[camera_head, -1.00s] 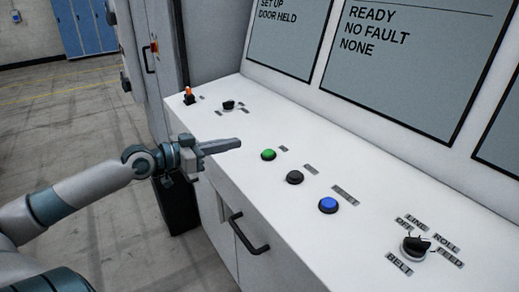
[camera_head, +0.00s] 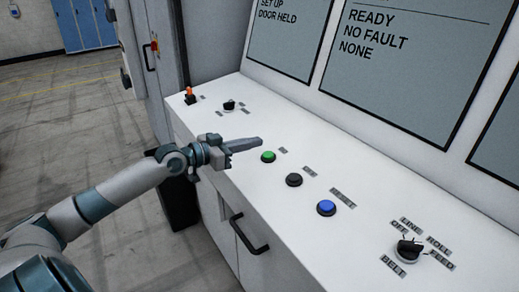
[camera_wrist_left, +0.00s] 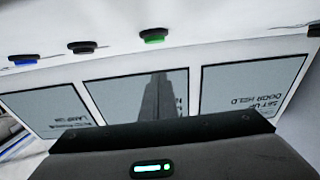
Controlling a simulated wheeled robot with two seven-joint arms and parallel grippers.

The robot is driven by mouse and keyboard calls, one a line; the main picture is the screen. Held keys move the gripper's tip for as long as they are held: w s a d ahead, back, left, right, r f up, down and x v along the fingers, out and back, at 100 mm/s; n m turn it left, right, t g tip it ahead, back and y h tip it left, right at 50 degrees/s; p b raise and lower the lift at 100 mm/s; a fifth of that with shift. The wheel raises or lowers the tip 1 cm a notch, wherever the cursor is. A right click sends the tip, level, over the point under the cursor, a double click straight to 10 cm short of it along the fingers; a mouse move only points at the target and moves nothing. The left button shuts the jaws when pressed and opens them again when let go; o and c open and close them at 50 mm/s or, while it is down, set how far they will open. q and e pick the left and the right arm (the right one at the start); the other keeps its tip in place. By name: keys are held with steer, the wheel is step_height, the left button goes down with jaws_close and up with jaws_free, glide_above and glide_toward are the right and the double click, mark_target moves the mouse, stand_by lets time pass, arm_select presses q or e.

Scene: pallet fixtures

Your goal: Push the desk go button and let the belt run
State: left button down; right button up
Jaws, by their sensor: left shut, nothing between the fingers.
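The green button (camera_head: 268,157) sits on the white sloped desk panel (camera_head: 290,130), left of a black button (camera_head: 293,180) and a blue button (camera_head: 326,208). My left gripper (camera_head: 259,141) is shut and empty, with its tips just behind and left of the green button in the head view. I cannot tell whether they touch the panel. In the left wrist view the green button (camera_wrist_left: 153,36) shows at the top, with the black button (camera_wrist_left: 82,47) and blue button (camera_wrist_left: 24,60) to its left. My right gripper is out of view.
A selector knob (camera_head: 409,251) labelled LINE, OFF, ROLL, FEED and BELT stands at the right. Another small knob (camera_head: 229,105) and an orange-topped switch (camera_head: 190,95) are at the far left. A screen (camera_head: 410,60) reads READY, NO FAULT, NONE. A handle (camera_head: 248,235) juts from the front.

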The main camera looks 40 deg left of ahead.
mark_target(260, 162)
arm_select(q)
steer(key=shift+p+x, duration=0.45)
steer(key=shift+x, duration=0.5)
steer(key=f, duration=0.3)
steer(key=shift+w+d+p, duration=0.2)
steer(key=shift+w+p, duration=0.1)
steer(key=shift+w, duration=0.05)
steer(key=shift+f, duration=0.6)
